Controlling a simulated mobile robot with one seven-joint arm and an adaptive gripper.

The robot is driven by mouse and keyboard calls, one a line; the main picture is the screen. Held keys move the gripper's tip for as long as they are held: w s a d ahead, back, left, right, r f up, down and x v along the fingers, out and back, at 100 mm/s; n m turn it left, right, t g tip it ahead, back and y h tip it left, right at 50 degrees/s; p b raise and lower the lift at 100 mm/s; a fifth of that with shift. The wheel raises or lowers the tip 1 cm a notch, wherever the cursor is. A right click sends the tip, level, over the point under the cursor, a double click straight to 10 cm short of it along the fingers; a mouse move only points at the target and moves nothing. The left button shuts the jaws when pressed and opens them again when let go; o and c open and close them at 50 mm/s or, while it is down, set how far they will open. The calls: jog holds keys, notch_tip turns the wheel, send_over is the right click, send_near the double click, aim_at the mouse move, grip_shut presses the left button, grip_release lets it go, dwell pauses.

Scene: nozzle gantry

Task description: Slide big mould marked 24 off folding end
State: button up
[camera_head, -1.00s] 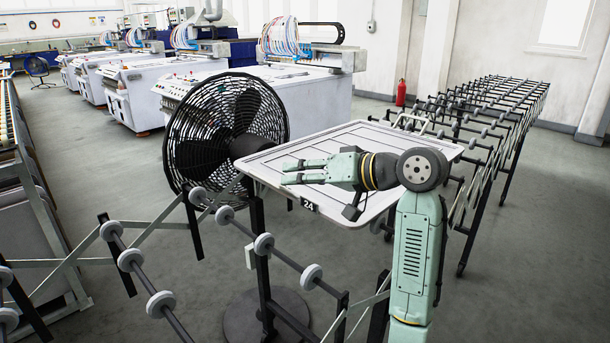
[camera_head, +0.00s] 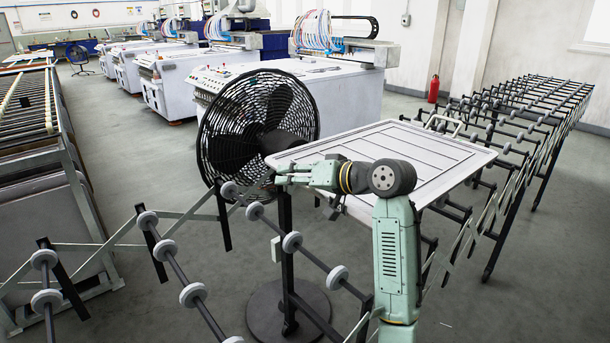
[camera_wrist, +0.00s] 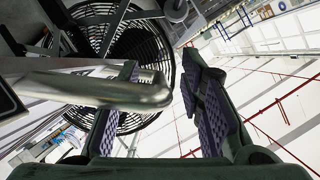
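My gripper (camera_head: 284,174) is at the mould's near edge, pointing left in the picture. In the wrist view, my gripper (camera_wrist: 160,72) has its fingers spread apart. A bent metal handle (camera_wrist: 90,90) crosses in front of the left finger, and its rounded end is in the gap between the fingers. I cannot tell whether it touches the left finger.
A black fan (camera_head: 258,125) on a round-based stand is close to the mould's left side. The folding conveyor (camera_head: 520,110) extends to the back right; its near wheeled bars (camera_head: 175,262) extend to the lower left. White machines (camera_head: 270,85) stand behind. Grey floor shows between.

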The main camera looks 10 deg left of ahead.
jog(key=shift+a, duration=0.1)
jog(key=shift+c, duration=0.2)
grip_shut()
dwell(1.0)
